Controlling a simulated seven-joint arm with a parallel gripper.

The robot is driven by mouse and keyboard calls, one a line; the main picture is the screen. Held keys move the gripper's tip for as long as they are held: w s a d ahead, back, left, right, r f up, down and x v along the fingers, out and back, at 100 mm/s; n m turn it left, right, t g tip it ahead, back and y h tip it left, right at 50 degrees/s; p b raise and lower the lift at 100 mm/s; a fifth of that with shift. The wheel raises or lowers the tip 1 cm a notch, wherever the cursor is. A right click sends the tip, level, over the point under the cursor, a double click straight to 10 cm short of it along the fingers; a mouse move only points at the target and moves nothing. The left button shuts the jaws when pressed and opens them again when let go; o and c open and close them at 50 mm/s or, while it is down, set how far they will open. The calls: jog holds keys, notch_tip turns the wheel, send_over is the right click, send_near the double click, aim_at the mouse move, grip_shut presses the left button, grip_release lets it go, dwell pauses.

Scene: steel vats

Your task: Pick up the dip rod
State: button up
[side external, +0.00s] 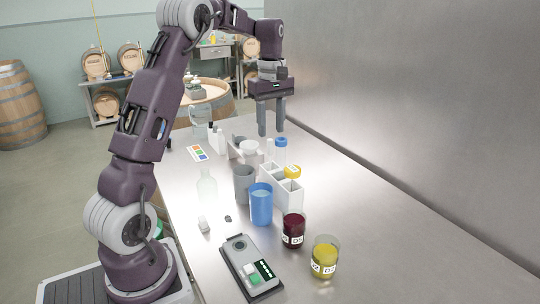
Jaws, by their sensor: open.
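My gripper (271,132) hangs fingers-down over the far part of the steel table (375,220). Its two fingers are apart and I see nothing between them. I cannot make out for certain a dip rod on the table. A thin yellowish stick (98,28) stands upright near the barrels at the back left, far from my gripper. I cannot tell whether it is the dip rod.
Nearer stand a grey cup (243,184), blue cup (261,205), clear bottle (207,187), dark red jar (293,231), yellow jar (325,257) and meter (250,268). The table's right side is clear beside a steel wall.

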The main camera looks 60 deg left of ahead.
aim_at(270, 139)
notch_tip(270, 139, down, 6)
jog(key=shift+s+r, duration=0.15)
jog(key=shift+r, duration=0.1)
grip_shut()
jog(key=shift+r, duration=0.15)
